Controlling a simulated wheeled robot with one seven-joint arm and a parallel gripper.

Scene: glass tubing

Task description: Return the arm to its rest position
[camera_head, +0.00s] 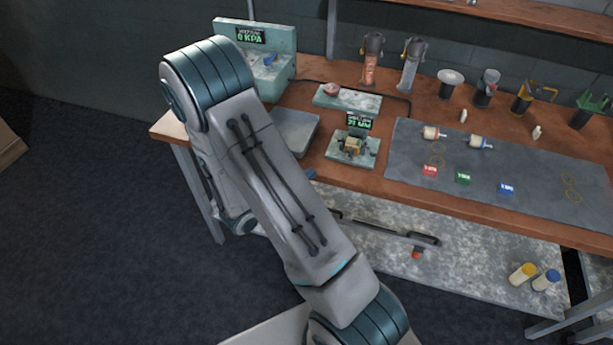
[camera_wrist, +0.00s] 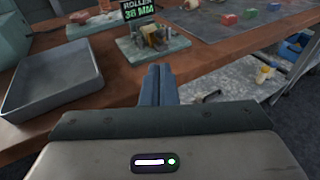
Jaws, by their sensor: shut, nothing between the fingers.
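My gripper (camera_wrist: 158,72) shows in the wrist view with its two dark fingers together and nothing between them. It points toward the front edge of the wooden workbench (camera_wrist: 112,103), with the roller device (camera_wrist: 150,40) and its green-lit display just beyond. In the head view my arm reaches from the bottom up toward the left end of the workbench (camera_head: 395,195) and bends at upper left.
A grey tray (camera_wrist: 55,85) lies left of the fingers. A grey mat (camera_head: 510,170) holds red, green and blue blocks and two rollers. A pressure device (camera_head: 262,60) stands at the back left. Bottles (camera_head: 523,274) stand on the lower shelf.

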